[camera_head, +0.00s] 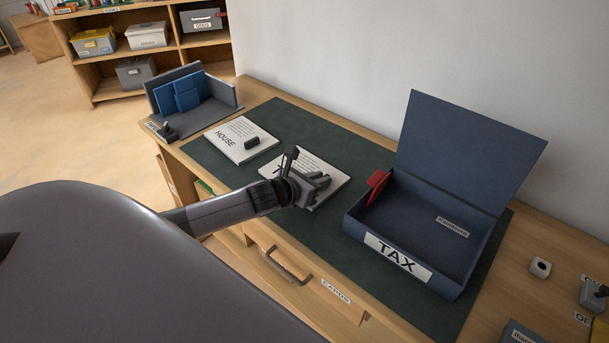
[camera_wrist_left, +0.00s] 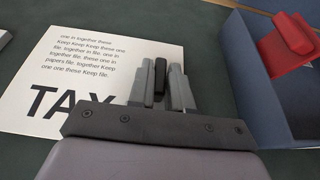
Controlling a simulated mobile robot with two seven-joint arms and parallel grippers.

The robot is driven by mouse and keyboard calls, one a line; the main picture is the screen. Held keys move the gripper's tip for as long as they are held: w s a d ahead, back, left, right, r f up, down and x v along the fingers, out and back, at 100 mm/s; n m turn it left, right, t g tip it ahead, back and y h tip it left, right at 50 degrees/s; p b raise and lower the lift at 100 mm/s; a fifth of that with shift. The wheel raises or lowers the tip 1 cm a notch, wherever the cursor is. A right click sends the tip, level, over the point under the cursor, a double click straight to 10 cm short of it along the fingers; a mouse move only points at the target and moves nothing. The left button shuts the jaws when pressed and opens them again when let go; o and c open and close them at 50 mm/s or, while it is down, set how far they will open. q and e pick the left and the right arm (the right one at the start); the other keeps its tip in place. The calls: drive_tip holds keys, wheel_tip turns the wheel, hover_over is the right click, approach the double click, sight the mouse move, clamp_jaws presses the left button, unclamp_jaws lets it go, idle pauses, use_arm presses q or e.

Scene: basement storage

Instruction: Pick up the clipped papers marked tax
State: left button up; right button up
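The clipped papers marked TAX (camera_head: 316,164) lie flat on the dark desk mat, left of the blue TAX box. In the left wrist view the white sheet (camera_wrist_left: 75,75) shows printed lines and large TAX letters, partly covered by my gripper. My left gripper (camera_head: 319,187) is over the papers. Its fingers (camera_wrist_left: 160,78) stand close on both sides of the black clip (camera_wrist_left: 160,72) and appear shut on it. The papers show no clear lift off the mat. My right gripper is not in view.
The open blue TAX box (camera_head: 365,226) stands to the right, with a red clip-like piece (camera_head: 377,183) at its left wall. Papers marked HOUSE (camera_head: 228,133) with a black clip lie to the left. A grey holder with blue folders (camera_head: 184,93) stands at the far left.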

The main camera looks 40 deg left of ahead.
use_arm(q)
clamp_jaws()
drive_tip(key=shift+r, duration=0.15)
